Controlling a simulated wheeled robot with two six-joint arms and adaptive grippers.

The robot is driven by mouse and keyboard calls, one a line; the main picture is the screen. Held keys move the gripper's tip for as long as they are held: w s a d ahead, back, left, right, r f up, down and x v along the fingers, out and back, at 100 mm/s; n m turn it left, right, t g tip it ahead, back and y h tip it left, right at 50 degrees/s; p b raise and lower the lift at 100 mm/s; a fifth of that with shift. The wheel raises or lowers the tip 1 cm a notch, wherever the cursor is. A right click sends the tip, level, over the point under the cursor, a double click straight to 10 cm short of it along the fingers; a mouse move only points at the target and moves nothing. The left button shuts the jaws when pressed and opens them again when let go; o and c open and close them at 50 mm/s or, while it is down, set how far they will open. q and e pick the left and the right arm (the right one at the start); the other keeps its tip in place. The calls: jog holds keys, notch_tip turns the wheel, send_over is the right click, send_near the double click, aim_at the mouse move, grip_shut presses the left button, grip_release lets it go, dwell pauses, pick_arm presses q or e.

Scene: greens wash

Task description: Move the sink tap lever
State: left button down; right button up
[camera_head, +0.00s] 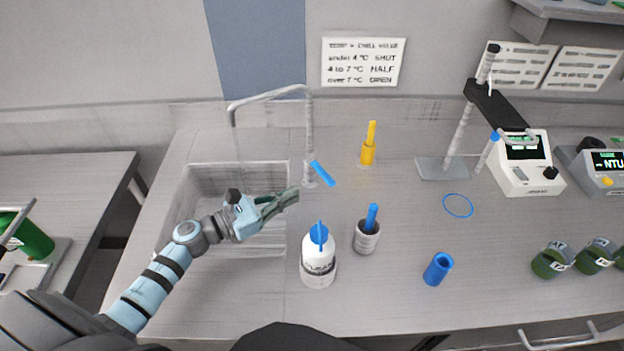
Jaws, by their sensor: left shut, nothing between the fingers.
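The sink tap is a grey pipe (309,130) that rises behind the sink and bends left over the basin. Its blue lever (322,173) sticks out low on the pipe and slants down to the right. My left gripper (294,193) is shut and empty, over the right side of the sink basin (210,185). Its tips are just left of and below the lever, and appear apart from it. The right gripper is not in view.
A white bottle (318,262) with a blue top and a grey cup (366,240) stand in front of the tap. A yellow-handled item (368,150) stands behind right. A blue cup (438,269), a blue ring (458,205) and a stand (441,168) are further right.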

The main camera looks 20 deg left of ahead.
aim_at(324, 179)
pick_arm(q)
jog(key=p+x, duration=0.1)
jog(key=x, duration=0.6)
jog(key=shift+s, duration=0.1)
jog(key=shift+w+d+n+t+y, duration=0.3)
jog(key=shift+w+d+n+y, duration=0.1)
jog(key=shift+w+d+y, duration=0.1)
